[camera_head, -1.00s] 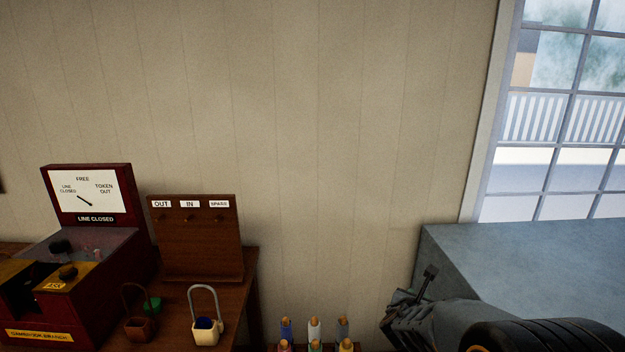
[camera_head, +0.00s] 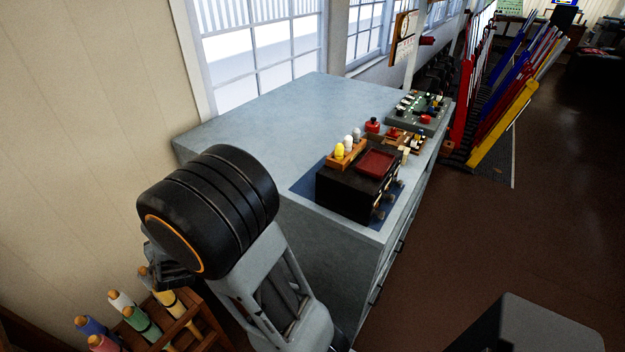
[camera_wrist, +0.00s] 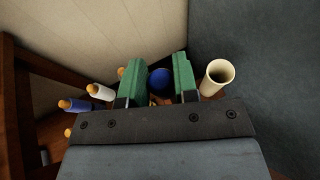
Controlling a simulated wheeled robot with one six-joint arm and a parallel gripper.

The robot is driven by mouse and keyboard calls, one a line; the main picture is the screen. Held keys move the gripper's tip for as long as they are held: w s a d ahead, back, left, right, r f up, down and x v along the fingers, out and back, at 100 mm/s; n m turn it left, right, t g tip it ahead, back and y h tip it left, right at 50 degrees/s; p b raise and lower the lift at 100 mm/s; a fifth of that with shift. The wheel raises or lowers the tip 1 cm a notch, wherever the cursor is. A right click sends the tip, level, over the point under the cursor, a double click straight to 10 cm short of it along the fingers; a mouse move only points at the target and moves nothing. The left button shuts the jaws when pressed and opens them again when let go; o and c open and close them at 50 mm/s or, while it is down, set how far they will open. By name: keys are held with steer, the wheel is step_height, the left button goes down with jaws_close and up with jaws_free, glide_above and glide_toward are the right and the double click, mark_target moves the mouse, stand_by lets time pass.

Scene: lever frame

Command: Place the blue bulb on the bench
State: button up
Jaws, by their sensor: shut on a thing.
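The blue bulb (camera_wrist: 160,79) is between the green fingers of my gripper (camera_wrist: 158,72) in the wrist view. The fingers are shut on it. In the head view the bulb is hidden, and my gripper shows only partly as a dark shape (camera_head: 168,272) behind my wrist, above the rack at lower left. The bench, a long grey-blue counter (camera_head: 290,115), stands under the window, to the right of my gripper. In the wrist view its side (camera_wrist: 260,70) rises close on the right.
A wooden rack (camera_head: 190,318) holds several rolled flags (camera_head: 142,318). A cream tube (camera_wrist: 217,77) stands right of the fingers. On the bench are a black box (camera_head: 350,190), a wooden holder (camera_head: 345,158) with yellow and white bulbs, and a control panel (camera_head: 420,112). The bench's left part is clear.

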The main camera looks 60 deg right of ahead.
steer(key=s+d+r+m+g+h, duration=0.2)
steer(key=d+r+m+h, duration=0.1)
steer(key=d, duration=0.6)
steer(key=s+d+r+m+g+h+p, duration=0.1)
steer(key=d+r+m+g+h, duration=0.15)
steer(key=d, duration=0.65)
steer(key=s+d+r+m+g+h, duration=0.2)
steer(key=d+m+g, duration=0.15)
steer(key=d, duration=0.45)
steer(key=s+d+r+m+g+h, duration=0.1)
steer(key=s+d+r+m+g, duration=0.35)
steer(key=s+d, duration=0.35)
steer(key=m+g, duration=0.5)
glide_above(312, 187)
steer(key=shift+y, duration=0.45)
step_height(312, 187, down, 4)
steer(key=shift+f+p, duration=0.1)
steer(key=shift+p, duration=0.25)
steer(key=shift+f, duration=2.15)
steer(key=shift+f, duration=0.1)
steer(key=shift+f, duration=0.15)
steer(key=o, duration=1)
steer(key=shift+c, duration=0.2)
